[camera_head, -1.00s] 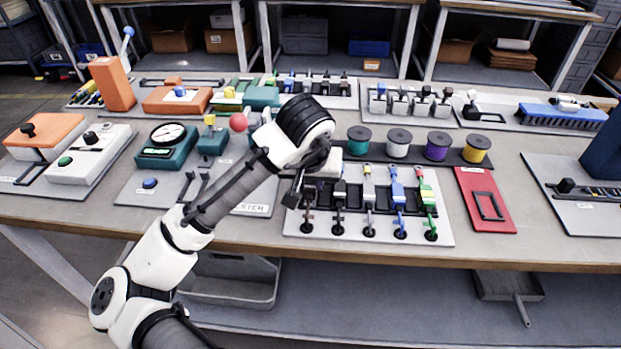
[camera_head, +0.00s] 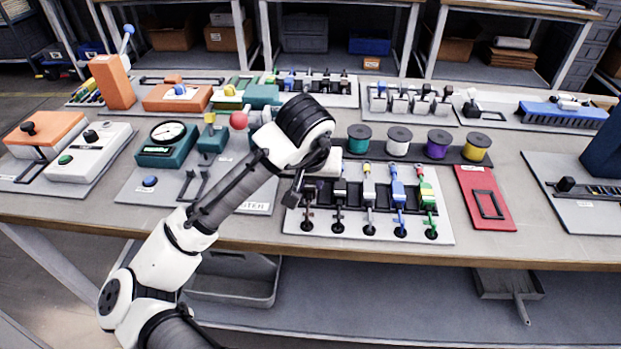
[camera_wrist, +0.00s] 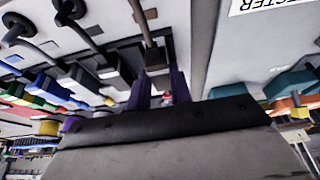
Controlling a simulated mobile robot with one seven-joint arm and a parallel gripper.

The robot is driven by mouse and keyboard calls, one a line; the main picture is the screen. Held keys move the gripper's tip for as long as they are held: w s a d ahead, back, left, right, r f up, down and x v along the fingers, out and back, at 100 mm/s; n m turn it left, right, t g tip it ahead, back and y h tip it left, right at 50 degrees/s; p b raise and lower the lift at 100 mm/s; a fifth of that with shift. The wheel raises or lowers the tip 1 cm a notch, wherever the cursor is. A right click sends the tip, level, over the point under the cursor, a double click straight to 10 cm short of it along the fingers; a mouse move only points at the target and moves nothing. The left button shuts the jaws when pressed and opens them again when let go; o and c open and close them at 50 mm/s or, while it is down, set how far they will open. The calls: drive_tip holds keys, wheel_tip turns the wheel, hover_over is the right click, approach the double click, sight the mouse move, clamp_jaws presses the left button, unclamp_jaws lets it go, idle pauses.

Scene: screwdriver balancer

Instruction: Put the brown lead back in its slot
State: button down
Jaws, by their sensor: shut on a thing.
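My gripper (camera_wrist: 160,90) is shut on the brown lead (camera_wrist: 152,55), which shows between its two purple-dark fingers in the wrist view. The lead lies over the end of the black slotted rack (camera_wrist: 127,48). I cannot tell whether it sits down in the slot. In the head view my gripper (camera_head: 297,190) is at the left end of the rack (camera_head: 381,194), and my wrist hides most of the lead. Black, grey, blue and green leads lie side by side to its right.
A teal spool (camera_head: 358,139), a white spool (camera_head: 399,142), a purple spool (camera_head: 438,144) and a yellow spool (camera_head: 476,148) stand behind the rack. A red panel (camera_head: 500,213) lies to the right. The tester board (camera_head: 137,189) is close on the left.

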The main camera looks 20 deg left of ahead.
drive_tip(key=shift+f+b, duration=0.3)
drive_tip(key=shift+f, duration=0.2)
idle(0.3)
drive_tip(key=c, duration=1.2)
unclamp_jaws()
drive_tip(key=p+v, duration=0.1)
drive_tip(key=v, duration=1.3)
drive_tip(key=shift+w+d, duration=0.1)
